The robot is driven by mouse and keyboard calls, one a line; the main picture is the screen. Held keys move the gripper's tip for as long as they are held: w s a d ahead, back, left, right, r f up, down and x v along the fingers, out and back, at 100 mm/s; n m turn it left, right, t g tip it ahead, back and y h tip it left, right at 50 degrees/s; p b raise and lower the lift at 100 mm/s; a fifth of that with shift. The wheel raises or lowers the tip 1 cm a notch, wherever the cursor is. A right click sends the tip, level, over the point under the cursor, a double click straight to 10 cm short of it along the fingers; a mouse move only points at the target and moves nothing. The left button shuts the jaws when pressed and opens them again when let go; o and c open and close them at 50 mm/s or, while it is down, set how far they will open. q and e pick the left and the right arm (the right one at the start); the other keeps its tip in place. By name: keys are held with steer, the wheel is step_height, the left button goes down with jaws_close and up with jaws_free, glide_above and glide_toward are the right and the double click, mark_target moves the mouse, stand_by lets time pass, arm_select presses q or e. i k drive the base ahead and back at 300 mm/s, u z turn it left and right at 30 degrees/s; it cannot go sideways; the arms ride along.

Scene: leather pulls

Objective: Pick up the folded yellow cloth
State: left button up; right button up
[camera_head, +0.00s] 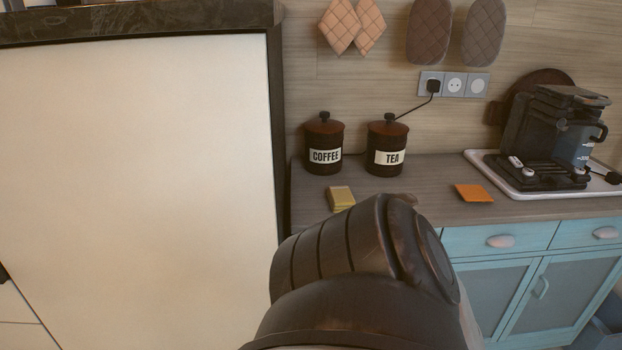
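The folded yellow cloth (341,198) lies on the wooden counter (437,198), in front of the coffee canister and close to the counter's left end. It looks like a small, thick yellow block. A dark, rounded link of one of my arms rises from the bottom middle of the view, and its top comes up just below and right of the cloth. Neither of my grippers shows, so I cannot see where they are relative to the cloth.
A coffee canister (324,144) and a tea canister (387,146) stand behind the cloth. An orange cloth (473,193) lies to the right. A black coffee machine (552,130) stands on a white tray (508,189). A tall pale cabinet (140,160) borders the counter on the left.

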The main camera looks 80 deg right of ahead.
mark_target(340, 198)
steer(key=k, duration=0.4)
steer(key=z, duration=1.25)
